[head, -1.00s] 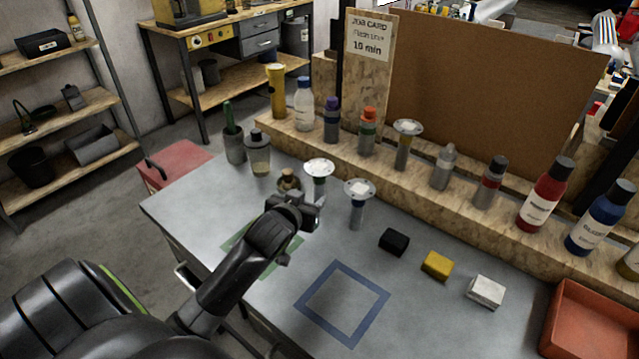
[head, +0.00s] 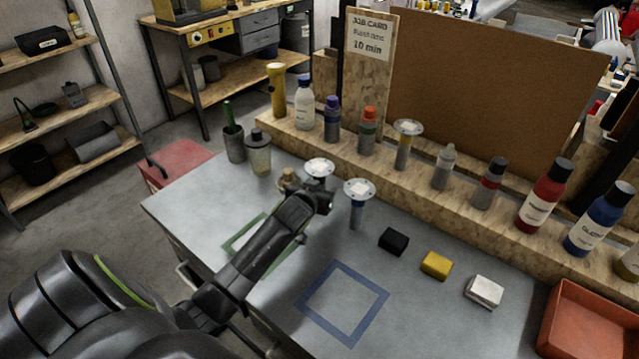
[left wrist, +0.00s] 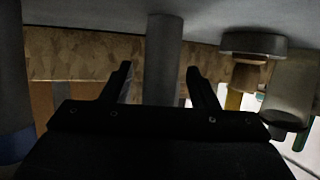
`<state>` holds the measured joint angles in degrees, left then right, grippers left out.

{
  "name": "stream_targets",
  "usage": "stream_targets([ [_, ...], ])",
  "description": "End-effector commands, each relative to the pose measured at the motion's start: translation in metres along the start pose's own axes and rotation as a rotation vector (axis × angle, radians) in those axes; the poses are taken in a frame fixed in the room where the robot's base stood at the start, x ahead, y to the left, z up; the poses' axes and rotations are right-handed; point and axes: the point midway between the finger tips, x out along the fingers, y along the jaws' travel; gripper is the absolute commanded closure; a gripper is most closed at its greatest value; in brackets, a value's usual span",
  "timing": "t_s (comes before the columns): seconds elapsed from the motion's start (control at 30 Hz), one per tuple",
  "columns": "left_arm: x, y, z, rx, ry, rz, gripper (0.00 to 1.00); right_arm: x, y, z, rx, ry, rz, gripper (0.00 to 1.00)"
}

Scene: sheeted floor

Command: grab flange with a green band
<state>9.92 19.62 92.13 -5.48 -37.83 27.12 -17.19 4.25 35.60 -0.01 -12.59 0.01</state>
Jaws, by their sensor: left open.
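Three flanges with pale round discs on grey stems are in the head view. The middle one (head: 359,188) has a blue band, and the one on the ledge (head: 408,128) has a yellowish band. The left one (head: 319,167) stands on the table, with its stem and any band hidden behind my left gripper (head: 320,196). In the left wrist view, a grey stem (left wrist: 163,50) stands between the open fingers (left wrist: 160,85), with no band visible on it. A blue-banded stem (left wrist: 15,145) is at the left edge. My right gripper is not in view.
Black (head: 394,241), yellow (head: 436,265) and white (head: 484,291) blocks lie right. The blue-outlined square (head: 343,303) is empty.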

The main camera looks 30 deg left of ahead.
Motion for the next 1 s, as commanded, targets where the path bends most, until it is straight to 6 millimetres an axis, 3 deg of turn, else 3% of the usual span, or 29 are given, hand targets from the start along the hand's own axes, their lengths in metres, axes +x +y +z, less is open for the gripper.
stream_targets([
  [0.2,0.016,0.000,-0.001,0.000,0.001,0.001,0.46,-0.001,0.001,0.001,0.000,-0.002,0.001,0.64],
  [0.47,0.017,0.000,0.000,0.000,0.001,0.001,0.46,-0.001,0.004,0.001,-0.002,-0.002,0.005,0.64],
  [0.9,0.017,0.000,0.000,0.000,0.001,0.000,1.00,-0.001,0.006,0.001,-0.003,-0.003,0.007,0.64],
  [1.0,0.017,0.000,-0.001,0.000,0.003,0.001,1.00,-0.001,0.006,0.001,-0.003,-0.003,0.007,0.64],
])
